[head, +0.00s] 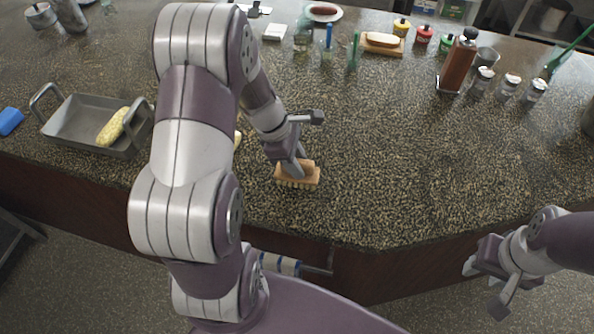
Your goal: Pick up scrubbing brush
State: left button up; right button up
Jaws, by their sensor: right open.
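The scrubbing brush (311,180) is a small wooden block with pale bristles underneath. It is on the dark speckled counter near the front edge, just right of my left arm. My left gripper (296,166) points down at the brush, with its fingers at the brush's top. The fingers overlap the brush in this view, so I cannot tell whether they are closed on it. My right gripper (484,288) is open and empty, low at the right, in front of the counter's edge.
A grey metal pan (68,122) with a corn cob (113,127) stands at the left, beside a blue item (10,121). Bottles, shakers (509,87) and a wooden board (382,47) line the back right. The counter's middle right is clear.

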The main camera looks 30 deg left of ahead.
pick_arm(q)
grip_shut()
jog(key=shift+w+d, duration=0.1)
jog(key=shift+w, duration=0.05)
jog(key=shift+r, duration=0.35)
jog(key=r, duration=0.3)
jog(key=shift+s+d+r, duration=0.2)
jog(key=shift+r, duration=0.2)
jog(key=s+d+r, duration=0.6)
jog(key=d, duration=0.3)
jog(key=shift+d+r, duration=0.2)
jog(key=shift+r, duration=0.05)
